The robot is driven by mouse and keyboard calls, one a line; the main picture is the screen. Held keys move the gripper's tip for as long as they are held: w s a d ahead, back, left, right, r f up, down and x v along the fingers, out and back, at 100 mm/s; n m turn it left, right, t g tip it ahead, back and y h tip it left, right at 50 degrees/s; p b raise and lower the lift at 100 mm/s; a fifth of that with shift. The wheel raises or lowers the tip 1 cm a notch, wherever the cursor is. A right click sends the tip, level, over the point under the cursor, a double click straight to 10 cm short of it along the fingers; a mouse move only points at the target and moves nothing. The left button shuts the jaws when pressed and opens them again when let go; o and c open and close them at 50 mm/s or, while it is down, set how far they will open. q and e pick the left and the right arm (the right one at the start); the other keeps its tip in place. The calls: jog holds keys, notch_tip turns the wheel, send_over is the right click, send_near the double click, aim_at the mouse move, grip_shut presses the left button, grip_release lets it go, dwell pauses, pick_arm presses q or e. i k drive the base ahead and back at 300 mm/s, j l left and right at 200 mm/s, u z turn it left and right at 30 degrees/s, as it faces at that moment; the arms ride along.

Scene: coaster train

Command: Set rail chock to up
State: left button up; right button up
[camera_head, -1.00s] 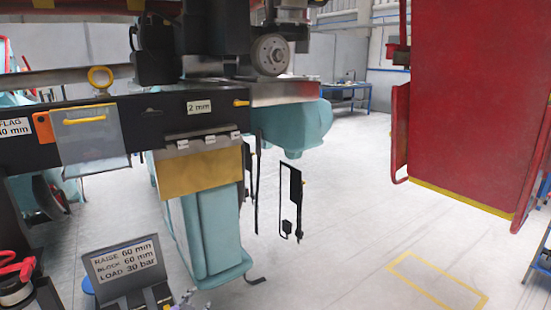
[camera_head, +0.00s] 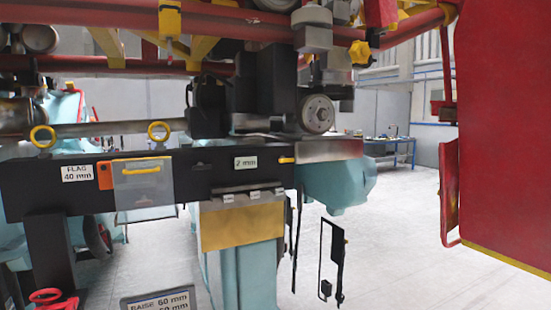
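No part in view is labelled as the rail chock, and I cannot tell which one it is. A black beam (camera_head: 60,188) crosses the left half of the head view under the red track. It carries a small yellow handle (camera_head: 287,160) beside a "2 mm" label (camera_head: 246,163). A hinged yellow-tan plate (camera_head: 243,226) hangs below the beam. A clear panel with a yellow handle (camera_head: 141,171) and an orange piece (camera_head: 105,176) are further left on the beam. Neither of my grippers shows in this view.
Red track and yellow struts (camera_head: 110,40) run overhead, with a grey wheel (camera_head: 317,114) beneath. A large red panel (camera_head: 500,130) stands at right. A sign (camera_head: 160,300) and a red handwheel (camera_head: 55,300) are cut by the bottom edge. Open floor (camera_head: 405,250) lies at lower right.

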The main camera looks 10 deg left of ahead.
aim_at(170, 16)
jog(key=j+z, duration=0.2)
jog(key=z, duration=0.15)
jog(key=i+j+z, duration=0.1)
jog(key=j+z, duration=0.45)
jog(key=z, duration=0.2)
